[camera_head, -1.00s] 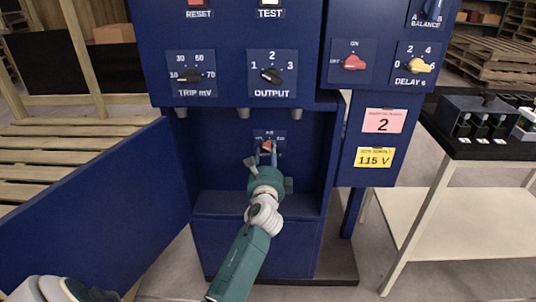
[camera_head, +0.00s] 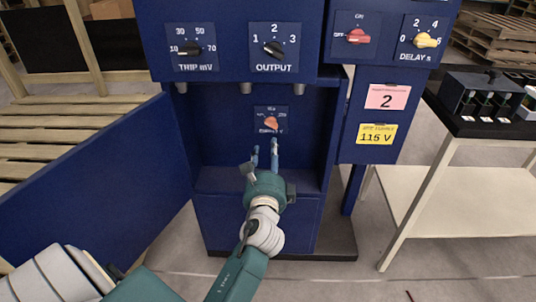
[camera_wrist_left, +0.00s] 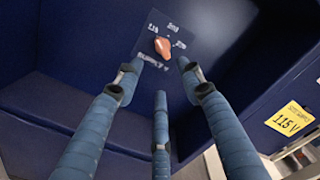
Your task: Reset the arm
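My left gripper (camera_head: 265,148) is in front of the blue machine's recess, with its blue fingers apart and nothing between them. An orange knob (camera_head: 270,122) on a small labelled plate is on the recess's back wall, just above the fingertips in the head view. In the left wrist view, the orange knob (camera_wrist_left: 162,46) shows clear beyond the open fingers of the left gripper (camera_wrist_left: 160,70), with a visible gap. My right gripper is not in view.
Above the recess are black TRIP mV (camera_head: 190,48) and OUTPUT (camera_head: 274,48) knobs. A red switch (camera_head: 358,37) and yellow DELAY knob (camera_head: 424,40) are at right. A side panel (camera_head: 90,200) borders the left; a table (camera_head: 480,160) stands at right.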

